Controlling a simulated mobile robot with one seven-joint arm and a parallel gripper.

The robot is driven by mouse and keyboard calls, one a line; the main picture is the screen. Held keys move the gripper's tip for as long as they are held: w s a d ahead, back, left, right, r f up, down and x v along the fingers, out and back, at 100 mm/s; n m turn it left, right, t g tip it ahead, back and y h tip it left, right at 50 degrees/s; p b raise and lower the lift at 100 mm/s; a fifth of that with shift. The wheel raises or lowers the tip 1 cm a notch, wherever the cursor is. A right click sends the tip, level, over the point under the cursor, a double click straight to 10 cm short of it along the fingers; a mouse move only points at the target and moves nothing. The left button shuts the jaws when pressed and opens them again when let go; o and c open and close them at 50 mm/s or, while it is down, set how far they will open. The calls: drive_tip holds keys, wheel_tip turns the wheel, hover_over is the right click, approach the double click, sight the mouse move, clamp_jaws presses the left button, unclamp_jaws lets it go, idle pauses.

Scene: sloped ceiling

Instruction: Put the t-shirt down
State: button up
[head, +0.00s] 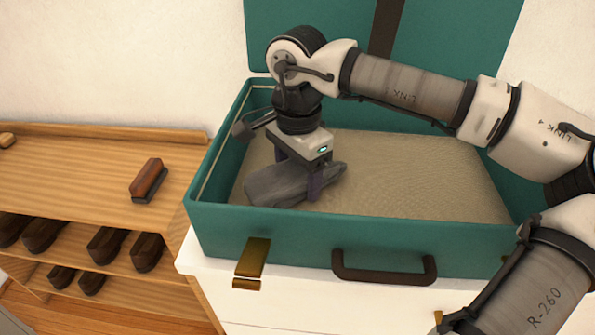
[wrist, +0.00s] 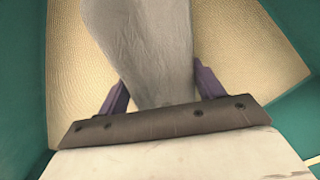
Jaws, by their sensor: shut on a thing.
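The t-shirt (head: 275,186) is a grey folded bundle inside the open teal suitcase (head: 290,226), in its left part. My gripper (head: 314,182) points down into the suitcase and is shut on the t-shirt. In the wrist view the t-shirt (wrist: 145,45) lies between the two purple fingers of my gripper (wrist: 160,92). The beige suitcase lining (wrist: 235,45) shows around it. The t-shirt is low over the suitcase floor; I cannot tell whether it touches it.
The suitcase lid stands open at the back. A dark handle (head: 384,270) and a brass latch (head: 252,258) are on the front wall. The suitcase floor right of my gripper is clear. A wooden shelf (head: 85,165) at left holds a brush (head: 149,179) and several dark shoes.

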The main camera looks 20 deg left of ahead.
drive_tip(key=shift+f, duration=0.2)
drive_tip(key=o, duration=1.1)
drive_tip(key=shift+c, duration=0.2)
drive_tip(key=shift+r, duration=0.15)
wheel_tip(320, 180, up, 12)
drive_tip(key=shift+r, duration=0.1)
